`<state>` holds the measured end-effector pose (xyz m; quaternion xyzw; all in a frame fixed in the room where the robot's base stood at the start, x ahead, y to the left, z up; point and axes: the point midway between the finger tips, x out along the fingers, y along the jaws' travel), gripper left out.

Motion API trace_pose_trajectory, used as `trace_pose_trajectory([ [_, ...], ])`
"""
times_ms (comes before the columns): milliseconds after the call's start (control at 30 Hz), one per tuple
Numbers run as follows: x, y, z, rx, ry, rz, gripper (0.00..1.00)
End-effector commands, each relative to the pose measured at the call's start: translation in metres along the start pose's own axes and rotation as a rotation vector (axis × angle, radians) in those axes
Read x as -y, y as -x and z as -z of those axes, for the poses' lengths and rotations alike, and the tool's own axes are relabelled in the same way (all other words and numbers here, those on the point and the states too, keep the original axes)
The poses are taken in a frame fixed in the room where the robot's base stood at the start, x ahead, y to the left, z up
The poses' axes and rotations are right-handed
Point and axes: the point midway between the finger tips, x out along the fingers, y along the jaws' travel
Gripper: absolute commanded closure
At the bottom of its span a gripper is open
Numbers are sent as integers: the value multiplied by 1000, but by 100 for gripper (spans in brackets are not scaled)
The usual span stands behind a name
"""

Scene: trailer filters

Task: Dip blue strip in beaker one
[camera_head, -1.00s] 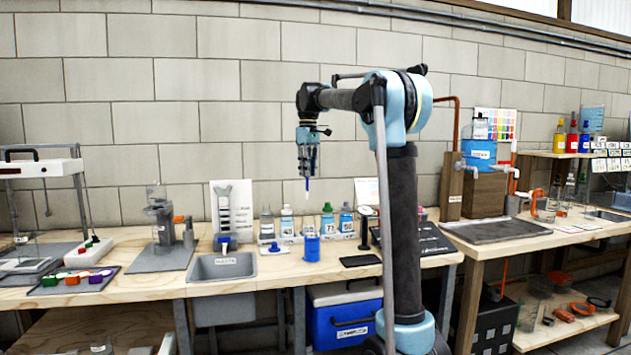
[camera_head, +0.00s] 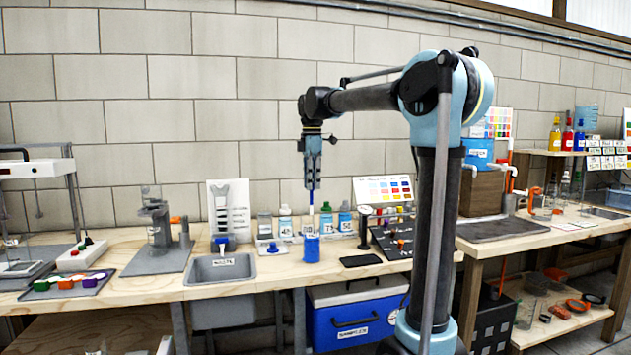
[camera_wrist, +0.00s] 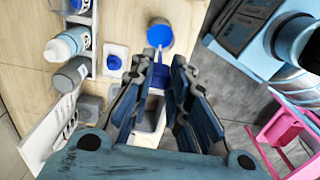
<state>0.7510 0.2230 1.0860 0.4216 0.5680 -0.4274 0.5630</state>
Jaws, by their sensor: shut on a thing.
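My gripper (camera_head: 312,186) points down above the middle bench, shut on a thin blue strip (camera_head: 311,198) that hangs below the fingertips. In the wrist view the fingers (camera_wrist: 163,75) show from above, with the pale strip (camera_wrist: 157,56) partly hidden between them. A blue cup (camera_head: 311,247) stands on the bench below the strip. It also shows in the wrist view (camera_wrist: 160,36). The strip's lower end appears above the cup, but the exact gap is unclear. Clear glass beakers (camera_head: 548,213) stand on the right bench; I cannot read which is beaker one.
Several labelled bottles (camera_head: 285,224) stand behind the cup. A waste sink (camera_head: 222,268) is to the left, and a dark phone-like slab (camera_head: 360,261) lies to the right. A colour chart (camera_head: 384,190) stands at the back. My arm covers part of the bench's right end.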

Motion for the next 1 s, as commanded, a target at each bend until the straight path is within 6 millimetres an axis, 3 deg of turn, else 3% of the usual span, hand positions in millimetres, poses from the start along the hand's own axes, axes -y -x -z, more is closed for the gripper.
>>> trace_pose_trajectory([
  [1000, -1, -74, 1, 0, -1, 0, 93],
])
